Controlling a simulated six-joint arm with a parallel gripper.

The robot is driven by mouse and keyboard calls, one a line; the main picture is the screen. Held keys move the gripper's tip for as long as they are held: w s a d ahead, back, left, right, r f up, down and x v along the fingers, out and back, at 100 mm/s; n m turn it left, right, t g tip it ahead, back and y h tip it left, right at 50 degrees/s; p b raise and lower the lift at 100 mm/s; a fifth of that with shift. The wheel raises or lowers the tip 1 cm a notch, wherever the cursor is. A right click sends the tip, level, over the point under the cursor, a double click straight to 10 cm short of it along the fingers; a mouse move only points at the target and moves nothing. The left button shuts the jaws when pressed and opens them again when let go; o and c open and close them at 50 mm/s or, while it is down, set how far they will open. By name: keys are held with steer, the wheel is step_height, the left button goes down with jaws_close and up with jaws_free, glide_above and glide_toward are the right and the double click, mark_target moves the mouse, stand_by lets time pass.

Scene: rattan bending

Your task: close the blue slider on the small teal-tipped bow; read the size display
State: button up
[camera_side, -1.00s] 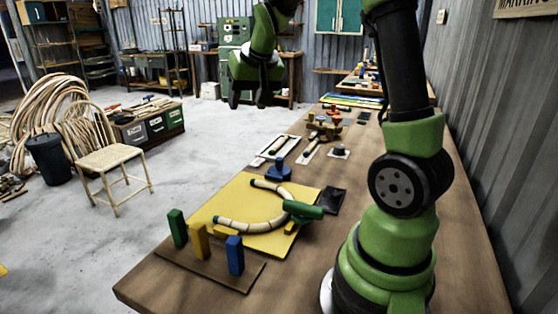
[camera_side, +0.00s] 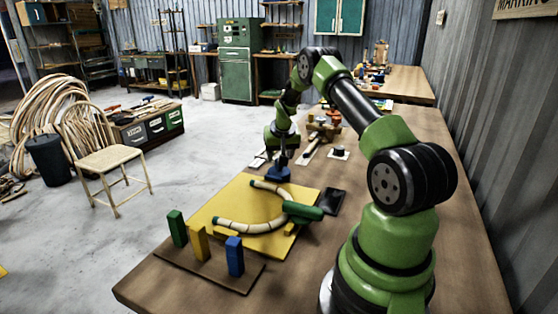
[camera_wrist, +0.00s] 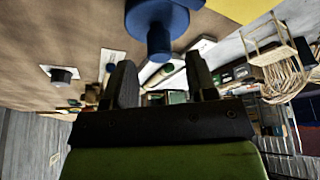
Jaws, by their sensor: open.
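The blue slider (camera_side: 278,174) stands at the far end of the yellow board, and its round knob and stem show at the top of the wrist view (camera_wrist: 157,22). The small bow (camera_side: 262,226) is a pale, dark-banded curve lying on the board, with teal tips at both ends. A dark green block (camera_side: 303,211) sits at the bow's right side. My gripper (camera_side: 281,160) points down just above the slider in the side view. In the wrist view my gripper (camera_wrist: 162,80) has its fingers apart with nothing between them. A dark panel (camera_side: 333,201), perhaps the size display, shows no readable figure.
The yellow board (camera_side: 228,200) lies on the brown bench. Upright green (camera_side: 177,228), yellow (camera_side: 200,242) and blue (camera_side: 235,255) blocks stand at its near edge. A black knob on a white plate (camera_side: 339,153) and wooden tools lie beyond. A chair (camera_side: 107,158) stands left.

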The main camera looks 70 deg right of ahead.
mark_target(272, 177)
steer(key=shift+x, duration=1.55)
steer(key=c, duration=0.8)
steer(key=shift+a, duration=2.2)
steer(key=shift+o, duration=0.7)
steer(key=shift+a, duration=0.3)
steer(key=o, duration=0.7)
steer(key=shift+d, duration=0.1)
steer(key=shift+c, duration=0.2)
steer(key=v, duration=1)
steer(key=shift+w, duration=0.1)
